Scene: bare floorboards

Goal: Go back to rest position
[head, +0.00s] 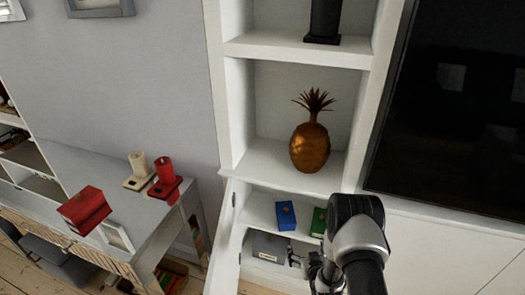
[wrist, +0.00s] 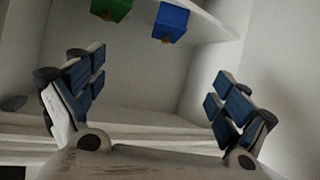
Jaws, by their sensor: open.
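My gripper (head: 305,262) is low in front of the white cabinet, beside the lower compartment. In the wrist view my gripper (wrist: 158,90) has its two blue-padded fingers spread wide, with nothing between them. A blue box (head: 286,215) and a green box (head: 318,221) sit on the shelf just above my gripper. My arm partly covers the green one. Both the blue box (wrist: 171,21) and the green box (wrist: 111,9) show at the top of the wrist view, apart from the fingers.
A grey labelled box (head: 270,246) lies in the lower compartment. An open white door (head: 228,240) stands left of my gripper. A golden pineapple (head: 310,145) stands on the shelf above. A desk (head: 150,215) with candles and a red box (head: 84,209) is at left.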

